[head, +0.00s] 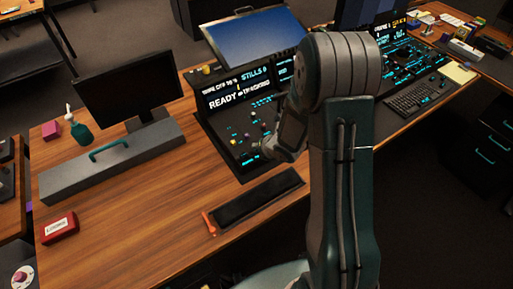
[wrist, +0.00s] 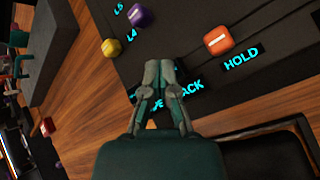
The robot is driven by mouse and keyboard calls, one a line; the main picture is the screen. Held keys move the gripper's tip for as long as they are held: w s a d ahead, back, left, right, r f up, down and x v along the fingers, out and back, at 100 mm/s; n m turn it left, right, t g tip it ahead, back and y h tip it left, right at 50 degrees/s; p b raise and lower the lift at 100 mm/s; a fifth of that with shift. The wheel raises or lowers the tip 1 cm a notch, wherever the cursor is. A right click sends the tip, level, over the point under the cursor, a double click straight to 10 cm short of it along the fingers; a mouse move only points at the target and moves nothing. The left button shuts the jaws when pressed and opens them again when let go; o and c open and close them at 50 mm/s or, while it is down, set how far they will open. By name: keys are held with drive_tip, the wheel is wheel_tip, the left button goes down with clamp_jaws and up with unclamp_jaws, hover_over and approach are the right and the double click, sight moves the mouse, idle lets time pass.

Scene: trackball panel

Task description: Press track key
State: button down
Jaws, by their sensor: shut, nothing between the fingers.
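In the wrist view my gripper (wrist: 160,64) is shut and empty, its fingertips over the dark panel. A cyan label ending in "ACK" (wrist: 188,88) shows partly beside the right finger. The track key itself is hidden, seemingly behind the fingers; I cannot tell whether they touch it. To the right is an orange-red key (wrist: 218,40) with a white bar, beside the label "HOLD" (wrist: 241,57). Up and left are a yellow knob (wrist: 111,47) and a purple one (wrist: 140,15). In the head view the dark control panel (head: 226,125) stands left of my arm, which hides part of it.
A display reading "READY" (head: 226,99) rises behind the panel. A dark pad (head: 258,196) and an orange item (head: 209,223) lie in front. A grey bar with a teal handle (head: 75,173) and a monitor (head: 127,90) stand left.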

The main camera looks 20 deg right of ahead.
idle(0.3)
drive_tip(key=shift+r, duration=0.9)
drive_tip(key=shift+r, duration=2.5)
drive_tip(key=s+d+r+m+h, duration=0.2)
drive_tip(key=s+r+m+h, duration=0.1)
drive_tip(key=r+m, duration=0.5)
drive_tip(key=s+d+r+m+h, duration=0.2)
drive_tip(key=s+d+r+m, duration=0.15)
drive_tip(key=r+m, duration=0.35)
drive_tip(key=s+a+r+m+g, duration=0.1)
drive_tip(key=s+a+r+m, duration=0.1)
drive_tip(key=s+m, duration=0.6)
drive_tip(key=s+a+r+m+g+y, duration=0.1)
drive_tip(key=s+a+r+m, duration=0.2)
drive_tip(key=s+m, duration=0.5)
drive_tip(key=s+r, duration=0.1)
drive_tip(key=s, duration=0.3)
drive_tip(key=shift+s+a+r+m+g, duration=0.3)
drive_tip(key=shift+r+m+g, duration=0.05)
drive_tip(key=shift+m+g, duration=0.05)
